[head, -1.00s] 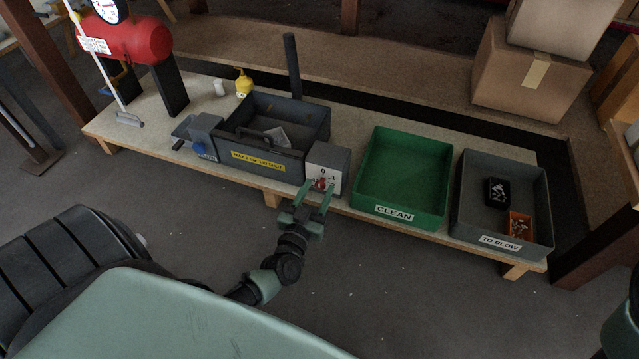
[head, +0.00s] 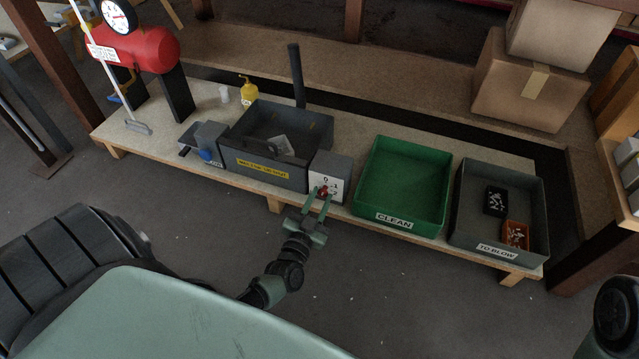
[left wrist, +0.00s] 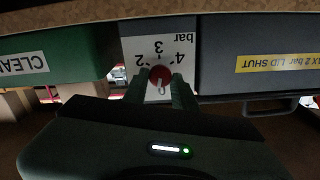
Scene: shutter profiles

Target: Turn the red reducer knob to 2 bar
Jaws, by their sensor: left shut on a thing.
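The red reducer knob (head: 323,191) sits on the front face of a small grey box with a white scale plate (head: 334,184). In the left wrist view, the knob (left wrist: 159,75) appears between my fingertips, with the scale upside down and the marks 2, 3, 4 and "bar" readable. A small white mark shows at the knob's lower side there; I cannot tell whether it is a pointer or print, so the setting is unclear. My left gripper (head: 318,201) is shut on the knob from the front; it also shows in the left wrist view (left wrist: 160,84). My right gripper is out of view.
A grey bin with a yellow label (head: 262,168) stands left of the knob box. The green CLEAN tray (head: 398,222) and grey TO BLOW tray (head: 460,215) stand to the right. A red tank with a gauge (head: 150,48) is at far left. The floor in front is clear.

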